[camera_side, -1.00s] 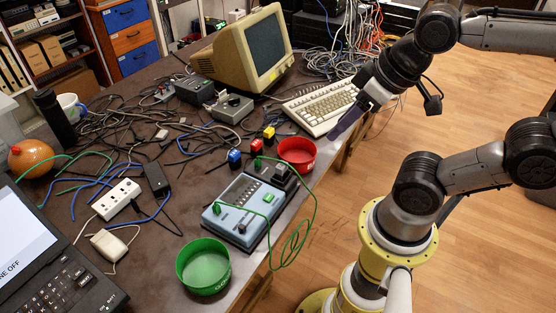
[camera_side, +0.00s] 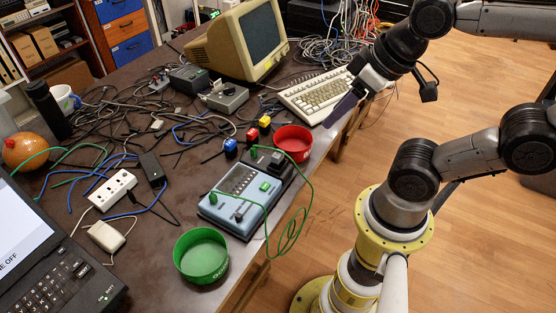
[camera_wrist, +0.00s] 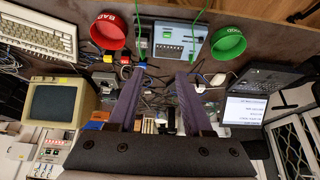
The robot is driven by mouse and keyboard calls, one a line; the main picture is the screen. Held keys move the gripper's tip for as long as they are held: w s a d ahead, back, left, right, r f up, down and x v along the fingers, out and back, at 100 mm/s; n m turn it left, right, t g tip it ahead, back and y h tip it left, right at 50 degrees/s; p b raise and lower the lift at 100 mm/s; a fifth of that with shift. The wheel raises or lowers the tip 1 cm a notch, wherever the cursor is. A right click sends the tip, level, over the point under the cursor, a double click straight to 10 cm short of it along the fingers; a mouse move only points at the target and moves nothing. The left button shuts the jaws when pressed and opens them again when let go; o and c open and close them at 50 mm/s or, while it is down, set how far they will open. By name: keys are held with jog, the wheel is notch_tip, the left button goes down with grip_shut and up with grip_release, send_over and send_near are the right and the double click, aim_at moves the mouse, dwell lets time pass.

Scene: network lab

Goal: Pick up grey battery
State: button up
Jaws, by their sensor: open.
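My gripper (camera_side: 343,108) is open and empty, held high near the table's right edge, by the keyboard. In the wrist view its two purple fingers stand apart (camera_wrist: 158,95). A small greyish block (camera_side: 276,160) sits in the black holder beside the light blue tester (camera_side: 238,196); it may be the grey battery, but I cannot be sure. The tester also shows in the wrist view (camera_wrist: 175,40). Blue (camera_side: 230,147), red (camera_side: 252,135) and yellow (camera_side: 265,121) blocks stand in a row behind the red bowl (camera_side: 293,141). My gripper is well apart from them all.
A green bowl (camera_side: 201,258) stands in front of the tester. A green cable (camera_side: 309,195) loops over the table edge. The keyboard (camera_side: 312,96), monitor (camera_side: 243,42), power strip (camera_side: 113,190), laptop (camera_side: 50,265) and tangled cables crowd the table.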

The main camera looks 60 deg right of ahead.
jog(key=shift+o, duration=1.2)
